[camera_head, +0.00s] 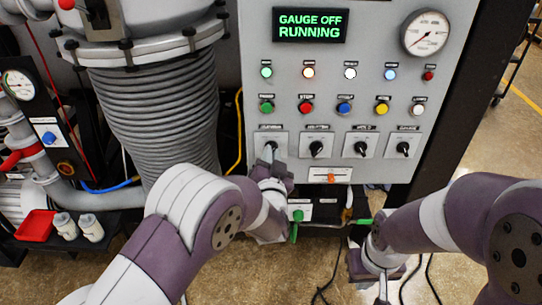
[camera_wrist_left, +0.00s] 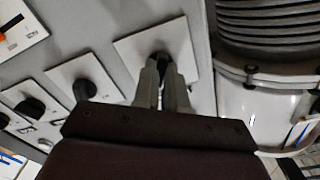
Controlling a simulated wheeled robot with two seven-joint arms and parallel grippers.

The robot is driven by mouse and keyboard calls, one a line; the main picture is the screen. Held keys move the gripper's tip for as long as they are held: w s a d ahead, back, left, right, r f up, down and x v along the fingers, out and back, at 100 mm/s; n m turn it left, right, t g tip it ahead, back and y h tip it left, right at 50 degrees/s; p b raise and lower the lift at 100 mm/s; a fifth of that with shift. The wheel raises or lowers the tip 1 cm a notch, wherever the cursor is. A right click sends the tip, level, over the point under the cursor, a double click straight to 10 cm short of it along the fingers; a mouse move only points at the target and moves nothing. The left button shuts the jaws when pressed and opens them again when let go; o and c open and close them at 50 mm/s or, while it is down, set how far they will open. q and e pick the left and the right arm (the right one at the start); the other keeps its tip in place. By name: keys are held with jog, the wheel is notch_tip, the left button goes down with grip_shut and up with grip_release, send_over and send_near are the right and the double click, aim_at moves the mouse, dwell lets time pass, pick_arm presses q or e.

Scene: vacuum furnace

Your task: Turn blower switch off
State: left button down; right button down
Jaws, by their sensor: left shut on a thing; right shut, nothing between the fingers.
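A row of black rotary switches runs along the lower part of the grey control panel (camera_head: 310,85), each on a white plate with a small label too small to read. My left gripper (camera_head: 270,154) is at the leftmost switch (camera_head: 271,145). In the left wrist view, its fingers (camera_wrist_left: 163,82) are shut on that black knob (camera_wrist_left: 160,60), from both sides. The fingers and arm hide part of the knob, so its angle is hard to tell. My right gripper (camera_head: 383,288) is shut and empty, low at the right, away from the panel.
The display (camera_head: 309,25) reads "GAUGE OFF RUNNING". Other black knobs (camera_head: 316,149) stand close to the right of the held one. An orange slider (camera_head: 331,177) and a green-handled valve (camera_head: 297,222) sit below. A ribbed grey bellows (camera_head: 160,110) stands at left.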

pick_arm(q)
jog(key=shift+n+b, duration=5.7)
jog(key=shift+n, duration=0.3)
jog(key=c, duration=1.2)
grip_release()
